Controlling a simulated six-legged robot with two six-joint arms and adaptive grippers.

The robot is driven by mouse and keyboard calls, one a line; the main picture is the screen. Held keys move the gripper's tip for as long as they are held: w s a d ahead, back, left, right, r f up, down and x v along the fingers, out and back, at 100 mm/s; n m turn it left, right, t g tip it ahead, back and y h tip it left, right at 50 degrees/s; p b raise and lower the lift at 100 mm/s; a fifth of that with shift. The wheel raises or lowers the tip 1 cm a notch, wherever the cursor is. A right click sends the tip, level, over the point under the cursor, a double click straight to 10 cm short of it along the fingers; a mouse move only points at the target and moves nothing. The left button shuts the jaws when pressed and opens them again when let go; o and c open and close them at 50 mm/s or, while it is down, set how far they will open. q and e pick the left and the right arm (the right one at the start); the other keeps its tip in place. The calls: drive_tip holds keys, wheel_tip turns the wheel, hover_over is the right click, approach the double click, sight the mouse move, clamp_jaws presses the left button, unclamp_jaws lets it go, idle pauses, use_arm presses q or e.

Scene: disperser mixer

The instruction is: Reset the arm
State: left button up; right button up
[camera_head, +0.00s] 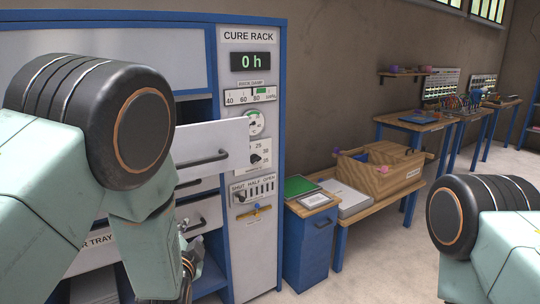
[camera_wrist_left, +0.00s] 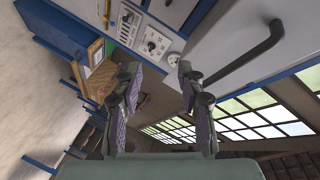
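My left arm (camera_head: 95,150) fills the left of the head view, bent in front of the cure rack (camera_head: 282,120). My left gripper (camera_head: 190,262) shows only in part there, low beside the arm link, near the drawer handles. In the left wrist view, its two fingers (camera_wrist_left: 157,78) are spread apart with nothing between them. A dark drawer handle (camera_wrist_left: 252,52) is to the right of the fingers in that view, apart from them. My right arm (camera_head: 480,230) shows at the lower right of the head view; its gripper is outside the picture.
A white drawer (camera_head: 222,138) stands out from the rack, with more drawer fronts below. The rack's panel reads 0 h (camera_head: 250,62). Right of it are a blue cabinet (camera_head: 308,250), a wooden box (camera_head: 375,178) on a bench, and farther worktables (camera_head: 412,122). Floor (camera_head: 385,255) is clear between.

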use_arm(q)
drive_tip(key=s+a+f+n+g+h+b, duration=0.1)
drive_tip(key=s+f+n+g, duration=0.3)
drive_tip(key=s+f, duration=0.6)
drive_tip(key=s+a+f+n+g+b, duration=0.2)
drive_tip(key=s+f+n+g, duration=0.15)
drive_tip(key=s+f, duration=0.7)
drive_tip(key=s+f+n+g+b, duration=0.1)
drive_tip(key=s+f+g, duration=0.1)
drive_tip(key=s+f, duration=0.2)
drive_tip(key=s+f+n+g+b, duration=0.1)
drive_tip(key=s+f+g+b, duration=0.1)
drive_tip(key=s, duration=0.9)
drive_tip(key=s+f+n+g+h+b, duration=0.1)
drive_tip(key=s+f+g, duration=0.3)
drive_tip(key=s+f, duration=0.2)
drive_tip(key=shift+s+a+f+b, duration=0.2)
drive_tip(key=shift+s+f+b, duration=0.15)
drive_tip(key=shift+s, duration=0.55)
